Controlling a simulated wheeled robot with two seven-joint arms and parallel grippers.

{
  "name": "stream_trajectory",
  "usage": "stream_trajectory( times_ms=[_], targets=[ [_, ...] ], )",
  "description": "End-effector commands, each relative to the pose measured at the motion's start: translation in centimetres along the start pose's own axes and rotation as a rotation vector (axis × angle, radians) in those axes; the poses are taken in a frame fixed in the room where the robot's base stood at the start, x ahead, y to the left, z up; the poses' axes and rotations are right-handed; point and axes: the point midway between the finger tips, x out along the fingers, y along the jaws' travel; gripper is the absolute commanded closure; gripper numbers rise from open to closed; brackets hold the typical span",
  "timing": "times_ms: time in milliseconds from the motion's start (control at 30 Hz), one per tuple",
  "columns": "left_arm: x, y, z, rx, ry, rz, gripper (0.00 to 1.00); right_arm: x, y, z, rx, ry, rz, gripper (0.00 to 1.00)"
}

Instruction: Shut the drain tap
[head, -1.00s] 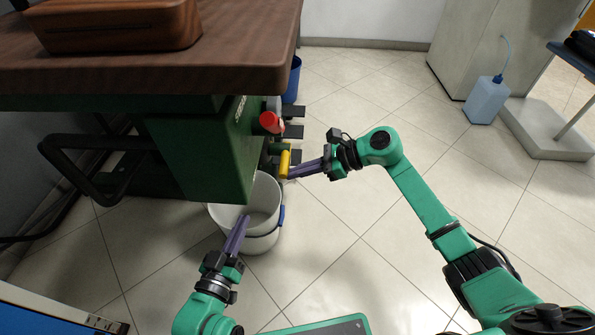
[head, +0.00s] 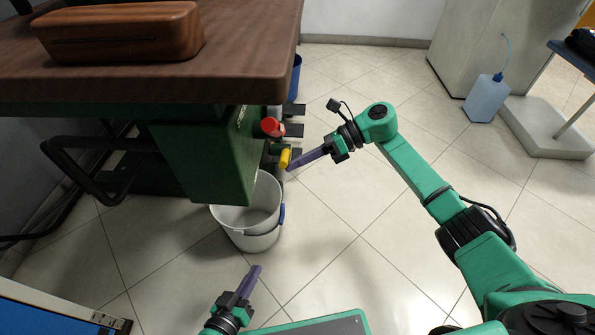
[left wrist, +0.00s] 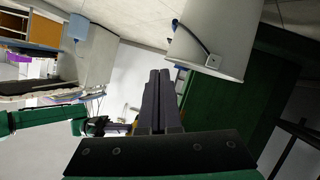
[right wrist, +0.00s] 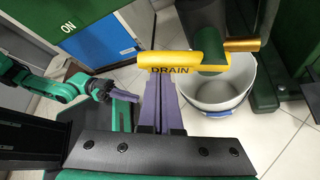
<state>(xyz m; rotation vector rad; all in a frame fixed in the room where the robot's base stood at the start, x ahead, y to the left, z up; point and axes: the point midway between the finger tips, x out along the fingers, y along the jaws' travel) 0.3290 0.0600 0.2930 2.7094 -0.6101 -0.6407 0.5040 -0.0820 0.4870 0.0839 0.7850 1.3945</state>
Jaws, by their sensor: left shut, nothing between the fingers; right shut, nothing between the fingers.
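The yellow tap lever (head: 285,158), marked DRAIN in the right wrist view (right wrist: 180,62), sits on a green valve body (right wrist: 208,48) under the green machine. My right gripper (head: 291,167) is shut and empty, its fingertips at the lever's end. In the right wrist view its fingers (right wrist: 158,82) meet the lever's lettered end; contact seems likely but is not certain. My left gripper (head: 257,268) is shut and empty, low in front of the white bucket (head: 238,236) and apart from it. The left wrist view shows its closed fingers (left wrist: 160,85).
A red knob (head: 272,127) sits just above the tap. The wooden tabletop (head: 240,78) overhangs the machine (head: 200,165). A blue bin (head: 296,75) stands behind. The tiled floor right of the bucket is clear; a blue jug (head: 485,98) stands far right.

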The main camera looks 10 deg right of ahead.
Motion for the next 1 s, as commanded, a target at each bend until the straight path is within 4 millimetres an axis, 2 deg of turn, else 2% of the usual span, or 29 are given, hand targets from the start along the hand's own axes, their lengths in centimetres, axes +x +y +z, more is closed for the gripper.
stream_trajectory(
  times_ms=[300,600,667,1000],
  targets=[
    [0.6,-0.4,-0.6,0.012,0.045,0.0,1.0,-0.5,0.3,1.0,0.156,-0.002,0.093,1.0],
    [2.1,-0.2,-6.2,0.055,0.189,0.017,1.0,-0.8,0.5,1.4,0.161,-0.001,0.095,1.0],
    [2.2,-0.1,-6.9,0.058,0.205,0.019,1.0,-0.9,0.5,1.5,0.161,-0.001,0.095,1.0],
    [2.4,-0.1,-7.0,0.056,0.208,0.017,1.0,-0.9,0.5,1.5,0.16,0.0,0.095,1.0]
  ],
)
